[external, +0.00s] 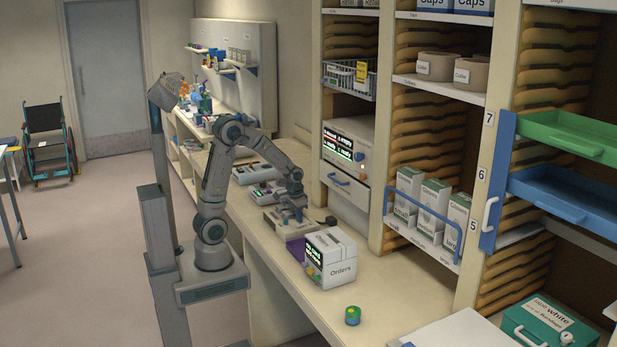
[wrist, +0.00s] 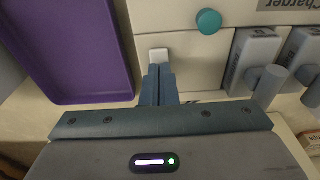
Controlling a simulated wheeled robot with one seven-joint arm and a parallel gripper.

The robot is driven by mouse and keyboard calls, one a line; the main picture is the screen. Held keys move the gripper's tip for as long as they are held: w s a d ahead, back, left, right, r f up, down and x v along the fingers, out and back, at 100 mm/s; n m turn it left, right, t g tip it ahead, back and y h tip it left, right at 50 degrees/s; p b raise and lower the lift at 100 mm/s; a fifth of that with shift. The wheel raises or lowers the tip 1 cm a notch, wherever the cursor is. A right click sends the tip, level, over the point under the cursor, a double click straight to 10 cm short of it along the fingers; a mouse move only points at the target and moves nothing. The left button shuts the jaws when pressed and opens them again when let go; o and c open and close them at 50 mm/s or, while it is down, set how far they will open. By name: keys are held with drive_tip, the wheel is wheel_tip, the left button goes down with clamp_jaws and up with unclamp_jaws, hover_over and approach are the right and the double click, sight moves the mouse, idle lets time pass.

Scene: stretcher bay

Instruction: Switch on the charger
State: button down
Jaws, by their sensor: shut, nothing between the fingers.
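The charger (wrist: 180,18) is a cream box with a "Charger" label, partly cut off at the top right of the wrist view. It has a round teal knob or button (wrist: 209,21) and a small whitish switch-like piece (wrist: 159,54). My gripper (wrist: 159,70) is shut and empty, fingers together. Its tips lie right at the near edge of the whitish piece; I cannot tell whether they touch it. In the external view my gripper (external: 297,217) is low over the charger (external: 273,221) on the counter, and the arm hides part of it.
Grey-white blocks with cylindrical grey ends (wrist: 254,58) sit in the charger's right side. A purple tray (wrist: 75,98) lies to the left. Shelving lines the back.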

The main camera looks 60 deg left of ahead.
wheel_tip(320, 180, up, 13)
drive_tip(key=s, duration=0.1)
drive_tip(key=shift+s, duration=0.4)
drive_tip(key=b, duration=0.3)
drive_tip(key=shift+w+f+t, duration=0.15)
drive_tip(key=shift+f+t, duration=0.05)
drive_tip(key=shift+t, duration=0.1)
drive_tip(key=shift+b, duration=0.6)
drive_tip(key=shift+r, duration=0.4)
drive_tip(key=w+f, duration=0.1)
drive_tip(key=f, duration=0.3)
drive_tip(key=w+f, duration=0.1)
drive_tip(key=f, duration=0.4)
drive_tip(key=w+f+p, duration=0.1)
drive_tip(key=f, duration=0.3)
drive_tip(key=shift+f, duration=0.4)
